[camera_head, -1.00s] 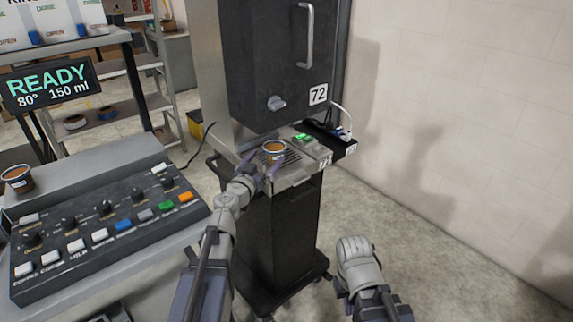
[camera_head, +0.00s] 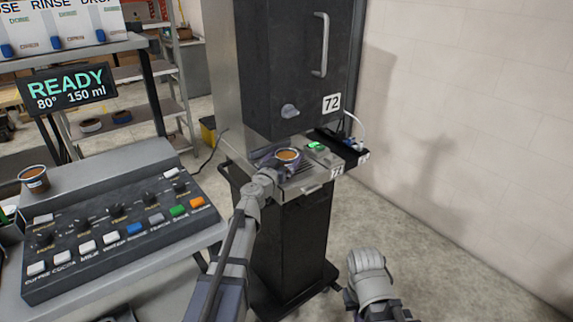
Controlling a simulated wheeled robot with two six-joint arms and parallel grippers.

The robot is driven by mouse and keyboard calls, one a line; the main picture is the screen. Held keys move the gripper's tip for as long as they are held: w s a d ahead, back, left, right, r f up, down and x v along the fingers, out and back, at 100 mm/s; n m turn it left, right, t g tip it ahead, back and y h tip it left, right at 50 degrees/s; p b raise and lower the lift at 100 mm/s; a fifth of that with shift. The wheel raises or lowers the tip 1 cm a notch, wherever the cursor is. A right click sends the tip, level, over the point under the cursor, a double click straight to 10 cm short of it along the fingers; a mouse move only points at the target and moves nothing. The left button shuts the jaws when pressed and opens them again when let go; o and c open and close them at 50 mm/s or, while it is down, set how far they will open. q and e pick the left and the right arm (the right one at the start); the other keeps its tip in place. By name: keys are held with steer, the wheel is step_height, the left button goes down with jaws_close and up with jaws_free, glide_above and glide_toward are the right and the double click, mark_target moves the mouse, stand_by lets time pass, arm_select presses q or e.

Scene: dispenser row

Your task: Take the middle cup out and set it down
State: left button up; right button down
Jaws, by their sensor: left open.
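A small cup (camera_head: 287,155) with a brown top stands upright on the slatted tray (camera_head: 307,171) under the dark dispenser marked 72. My left gripper (camera_head: 279,163) is open at this cup, with its fingers low at the cup's near and left side. I cannot tell whether they touch it. A second cup (camera_head: 34,179), pale with a dark band and brown contents, stands at the far left behind the button panel.
The dark dispenser body (camera_head: 290,70) hangs close above the tray. A button panel (camera_head: 120,238) and a READY display (camera_head: 68,88) stand at the left. A small box with a green light (camera_head: 317,146) and a white cable are right of the cup. Open floor lies right.

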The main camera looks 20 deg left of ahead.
arm_select(q)
steer(key=shift+w, duration=0.15)
steer(key=shift+c, duration=0.2)
steer(key=c, duration=1.4)
steer(key=shift+r, duration=0.15)
arm_select(e)
steer(key=shift+r, duration=0.15)
